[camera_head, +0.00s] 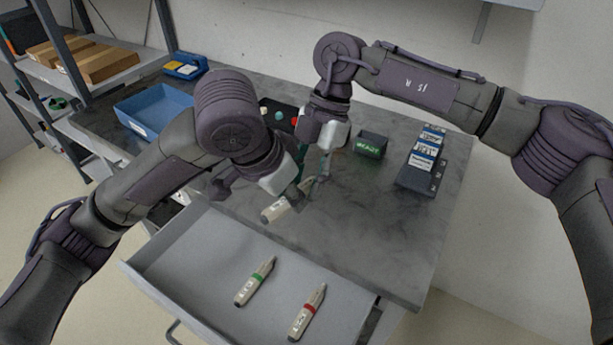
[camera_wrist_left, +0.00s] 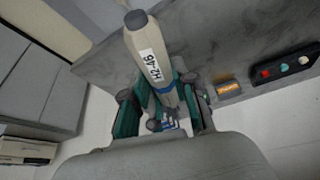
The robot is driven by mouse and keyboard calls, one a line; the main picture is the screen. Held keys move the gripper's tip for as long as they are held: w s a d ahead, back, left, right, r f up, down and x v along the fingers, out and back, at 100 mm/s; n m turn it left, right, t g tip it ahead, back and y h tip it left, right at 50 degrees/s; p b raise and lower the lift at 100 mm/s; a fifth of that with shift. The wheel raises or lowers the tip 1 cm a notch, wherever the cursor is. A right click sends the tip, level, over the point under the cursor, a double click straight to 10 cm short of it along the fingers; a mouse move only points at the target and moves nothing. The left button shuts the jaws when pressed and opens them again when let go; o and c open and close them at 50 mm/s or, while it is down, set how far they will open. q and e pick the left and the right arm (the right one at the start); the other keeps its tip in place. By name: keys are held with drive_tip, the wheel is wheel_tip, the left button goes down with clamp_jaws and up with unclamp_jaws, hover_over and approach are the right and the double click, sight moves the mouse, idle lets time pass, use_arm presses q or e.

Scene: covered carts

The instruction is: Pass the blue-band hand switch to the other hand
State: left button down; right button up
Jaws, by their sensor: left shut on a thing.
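My left gripper (camera_head: 293,194) is shut on a pale hand switch (camera_head: 274,211), held tilted above the worktop's front edge. In the left wrist view the switch (camera_wrist_left: 150,55) has a grey-blue end and a white label, and its lower part sits between the teal fingers of the left gripper (camera_wrist_left: 165,108). A green-band hand switch (camera_head: 255,282) and a red-band hand switch (camera_head: 307,312) lie in the open drawer.
The open drawer (camera_head: 190,262) juts out below the grey worktop (camera_head: 400,230). A dark green box (camera_head: 371,145) and a dark holder with labelled packs (camera_head: 420,175) stand at the right. A blue tray (camera_head: 150,112) and a button panel (camera_head: 283,115) are further back.

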use_arm(q)
drive_tip(key=shift+s+d, duration=0.15)
use_arm(e)
drive_tip(key=shift+a, duration=0.1)
clamp_jaws()
use_arm(q)
drive_tip(key=c, duration=0.8)
unclamp_jaws()
drive_tip(key=shift+r, duration=0.1)
